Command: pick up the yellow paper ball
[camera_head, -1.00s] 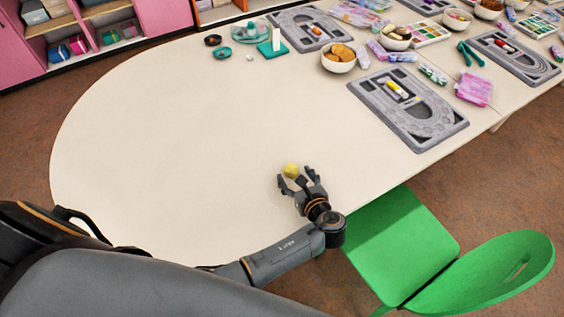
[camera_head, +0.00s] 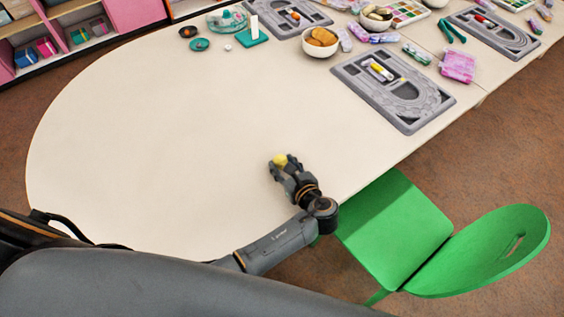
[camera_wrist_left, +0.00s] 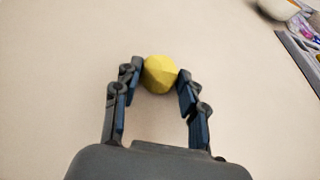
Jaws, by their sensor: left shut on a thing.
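The yellow paper ball (camera_head: 280,160) is at the tips of my left gripper (camera_head: 282,166), over the near right part of the pale table. In the left wrist view the ball (camera_wrist_left: 160,74) is a small faceted yellow lump between the two fingertips of my left gripper (camera_wrist_left: 160,80), which are shut on it from both sides. I cannot tell whether the ball touches the table. My right gripper is not in view.
The pale table (camera_head: 150,130) is clear around the gripper. A grey bead board (camera_head: 415,115), a bowl of brown things (camera_head: 320,44) and a teal block (camera_head: 250,40) stand toward the back. A green chair (camera_head: 395,235) is at the near right edge.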

